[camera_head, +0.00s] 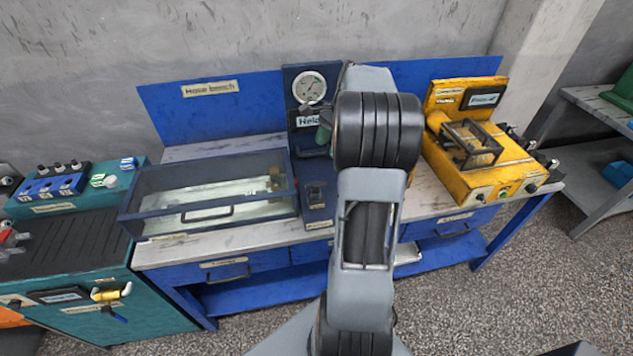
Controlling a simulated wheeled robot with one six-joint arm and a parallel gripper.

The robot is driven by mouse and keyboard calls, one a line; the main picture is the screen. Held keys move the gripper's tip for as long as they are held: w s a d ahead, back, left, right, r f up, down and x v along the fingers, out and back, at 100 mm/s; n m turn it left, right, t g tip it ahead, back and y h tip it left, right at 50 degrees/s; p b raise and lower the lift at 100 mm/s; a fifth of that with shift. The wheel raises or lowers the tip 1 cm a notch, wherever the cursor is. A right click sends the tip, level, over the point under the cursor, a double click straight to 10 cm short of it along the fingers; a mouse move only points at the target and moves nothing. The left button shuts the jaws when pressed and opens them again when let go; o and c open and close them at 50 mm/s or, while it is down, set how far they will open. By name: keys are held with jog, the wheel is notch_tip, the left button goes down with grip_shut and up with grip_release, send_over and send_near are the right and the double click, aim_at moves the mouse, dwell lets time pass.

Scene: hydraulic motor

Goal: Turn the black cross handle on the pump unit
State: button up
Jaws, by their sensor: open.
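I cannot make out a black cross handle for certain in the head view. My grey and black arm rises through the middle of the picture and covers part of the bench. My gripper does not show; the arm hides its end. A dark blue upright unit with a round gauge (309,87) stands on the bench just left of my arm, partly hidden by it. A yellow unit (462,183) with a caged frame on top sits right of my arm. Small black knobs (516,138) stand at its right side, too small to tell their shape.
A blue bench (225,270) with drawers runs along the wall. A clear-sided tank (165,222) sits on its left part. A teal cabinet (150,310) with a yellow handle (111,292) stands at the left. A grey shelf (580,190) is at the far right.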

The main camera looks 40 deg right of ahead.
aim_at(316, 183)
jog(key=shift+m, duration=0.3)
jog(key=x, duration=0.9)
jog(key=d+p+x, duration=0.1)
jog(key=x, duration=0.3)
jog(key=shift+a+f, duration=0.1)
jog(key=shift+f, duration=0.4)
jog(key=shift+c, duration=0.2)
jog(key=c, duration=0.9)
